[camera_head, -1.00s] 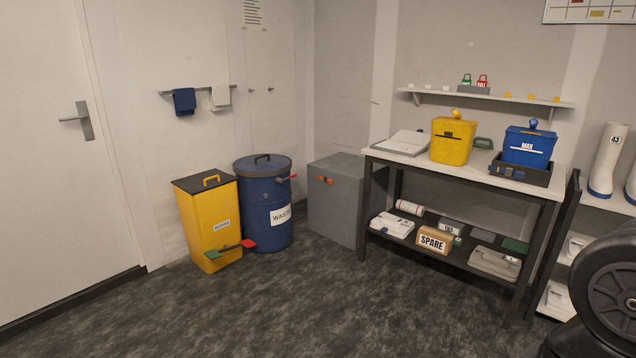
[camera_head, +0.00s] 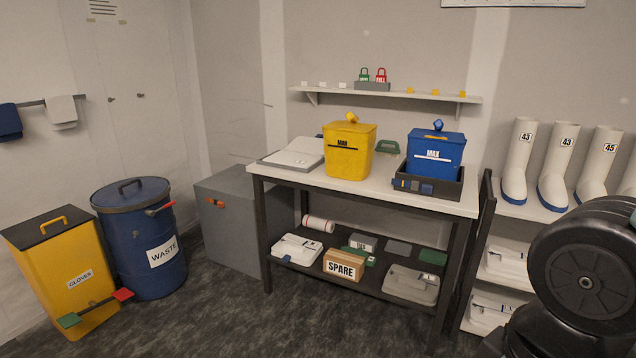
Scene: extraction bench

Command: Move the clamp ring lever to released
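The clamp ring lever (camera_head: 160,209) is a small bar with a red grip. It sticks out at the right of the ring near the top of the blue waste drum (camera_head: 138,262). The drum has a blue lid (camera_head: 105,199) with a dark handle and a white WASTE label. The lever looks nearly level, pointing right and slightly up; I cannot tell its latch position from here. My gripper is not in view. Only a dark part of my arm shows at the lower right, far from the drum.
A yellow GLOVES bin (camera_head: 55,250) with green and red pedals (camera_head: 95,308) stands left of the drum. A grey cabinet (camera_head: 238,240) stands right of it. A bench (camera_head: 400,194) holds yellow and blue MAX tubs. Dark floor in front is clear.

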